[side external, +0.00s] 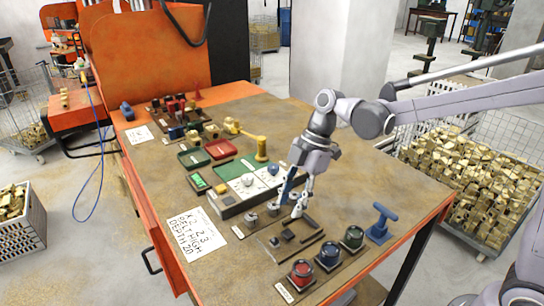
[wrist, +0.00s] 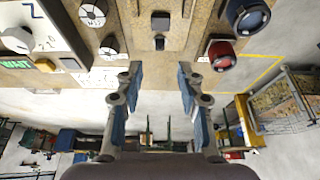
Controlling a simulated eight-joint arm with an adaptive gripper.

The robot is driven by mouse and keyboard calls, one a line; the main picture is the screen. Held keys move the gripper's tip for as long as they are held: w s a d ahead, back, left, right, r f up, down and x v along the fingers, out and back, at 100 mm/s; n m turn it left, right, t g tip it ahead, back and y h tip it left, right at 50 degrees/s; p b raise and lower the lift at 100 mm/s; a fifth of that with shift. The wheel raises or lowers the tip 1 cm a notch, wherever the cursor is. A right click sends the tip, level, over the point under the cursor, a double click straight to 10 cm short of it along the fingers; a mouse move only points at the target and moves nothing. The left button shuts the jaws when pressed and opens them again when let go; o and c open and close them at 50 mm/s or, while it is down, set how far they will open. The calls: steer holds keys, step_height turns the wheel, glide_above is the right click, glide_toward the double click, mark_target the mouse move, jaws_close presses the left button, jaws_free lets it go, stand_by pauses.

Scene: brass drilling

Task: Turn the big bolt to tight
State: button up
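Two grey round slotted heads stand on a board at the table's front; I cannot tell for sure which is the big bolt. One head (side external: 251,217) is nearer the front left and the other (side external: 273,208) is close to my gripper. In the wrist view, one head (wrist: 93,13) is at the top left and the other (wrist: 108,47) is just below it, left of my fingers. My gripper (side external: 291,203) points down, low over the board right of the heads. In the wrist view my gripper (wrist: 160,70) is open, with nothing between its blue-padded fingers.
A control box (side external: 237,203) with dials stands behind the heads. Dark blocks (side external: 287,235) lie nearby.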

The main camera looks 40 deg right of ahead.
mark_target(277, 238)
steer(key=x, duration=0.9)
jaws_close()
